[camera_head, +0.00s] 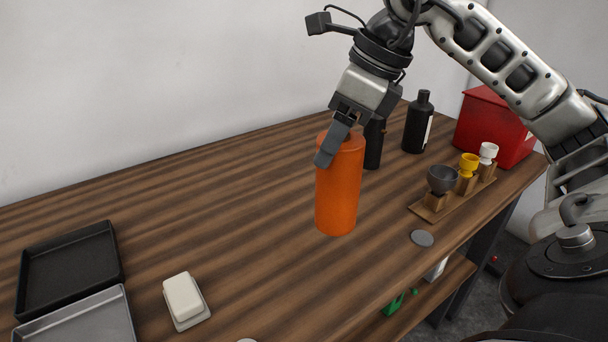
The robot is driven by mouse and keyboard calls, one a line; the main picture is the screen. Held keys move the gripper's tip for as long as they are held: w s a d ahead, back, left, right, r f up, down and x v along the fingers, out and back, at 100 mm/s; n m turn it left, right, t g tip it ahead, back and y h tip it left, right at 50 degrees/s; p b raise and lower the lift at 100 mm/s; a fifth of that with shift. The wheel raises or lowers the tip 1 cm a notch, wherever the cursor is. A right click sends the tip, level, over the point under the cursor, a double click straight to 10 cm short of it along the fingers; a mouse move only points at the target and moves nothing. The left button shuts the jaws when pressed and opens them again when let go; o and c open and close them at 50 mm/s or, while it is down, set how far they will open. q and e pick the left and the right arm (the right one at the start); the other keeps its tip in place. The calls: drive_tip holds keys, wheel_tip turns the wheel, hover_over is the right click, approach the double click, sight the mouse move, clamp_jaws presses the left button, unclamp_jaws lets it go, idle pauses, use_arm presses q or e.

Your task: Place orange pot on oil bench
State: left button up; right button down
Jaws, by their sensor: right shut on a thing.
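The orange pot (338,196) is a tall, upright orange cylinder over the middle of the striped wooden bench (240,190). My right gripper (337,146) comes down from above and is shut on the pot's top rim. One dark finger lies across the near side of the rim; the other is mostly hidden. I cannot tell whether the pot's base touches the bench top or is slightly above it. My left gripper is out of view.
Dark bottles (418,124) stand behind the pot. A red box (492,128) and a wooden rack of small cups (443,180) are right. A grey disc (422,238) lies near the front edge. Black tray (70,268) and butter dish (185,298) are left.

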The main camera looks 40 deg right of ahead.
drive_tip(key=w+d+f+p, duration=0.1)
drive_tip(key=w+d+f, duration=0.2)
drive_tip(key=w+f, duration=0.5)
drive_tip(key=shift+d+x, duration=0.25)
drive_tip(key=shift+x, duration=1.05)
drive_tip(key=shift+s+f, duration=0.1)
drive_tip(key=shift+f, duration=0.05)
drive_tip(key=shift+f, duration=0.15)
drive_tip(key=shift+c, duration=2.1)
unclamp_jaws()
drive_tip(key=v, duration=1.2)
drive_tip(key=shift+a, duration=0.1)
